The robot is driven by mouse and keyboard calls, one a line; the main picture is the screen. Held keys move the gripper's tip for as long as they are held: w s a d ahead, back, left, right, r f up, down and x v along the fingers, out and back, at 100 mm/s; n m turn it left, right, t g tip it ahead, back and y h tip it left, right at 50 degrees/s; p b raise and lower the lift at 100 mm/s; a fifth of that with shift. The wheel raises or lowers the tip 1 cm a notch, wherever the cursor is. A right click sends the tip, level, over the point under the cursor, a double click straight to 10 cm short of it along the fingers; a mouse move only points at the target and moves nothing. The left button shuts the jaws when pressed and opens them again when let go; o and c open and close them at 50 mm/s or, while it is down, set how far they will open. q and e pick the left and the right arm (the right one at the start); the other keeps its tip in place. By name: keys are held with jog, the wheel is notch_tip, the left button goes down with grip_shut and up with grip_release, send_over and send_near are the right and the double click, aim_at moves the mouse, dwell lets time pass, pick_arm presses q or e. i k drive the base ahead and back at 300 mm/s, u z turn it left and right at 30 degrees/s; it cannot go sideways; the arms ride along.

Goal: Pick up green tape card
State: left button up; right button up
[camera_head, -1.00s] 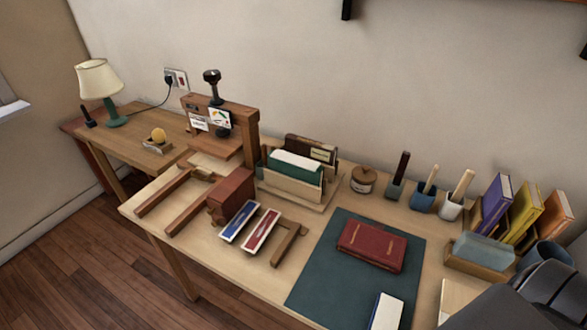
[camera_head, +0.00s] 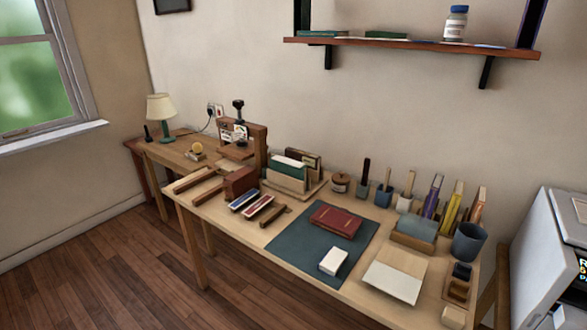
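I cannot single out a green tape card with certainty in the head view. Small flat green items lie on the wall shelf (camera_head: 420,46): one at its left end (camera_head: 322,33) and one near its middle (camera_head: 385,36). A green book (camera_head: 289,162) stands in a wooden holder on the desk. Neither of my grippers is in view.
The long desk holds a dark green mat (camera_head: 290,252) with a red book (camera_head: 336,220) and a white block (camera_head: 333,261). Pen cups, upright books and a grey cup (camera_head: 468,242) stand to the right. A white bottle (camera_head: 455,24) stands on the shelf. Open floor lies in front.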

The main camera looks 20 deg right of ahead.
aim_at(287, 160)
jog(key=z, duration=1.55)
jog(key=i, duration=0.45)
jog(key=z, duration=0.05)
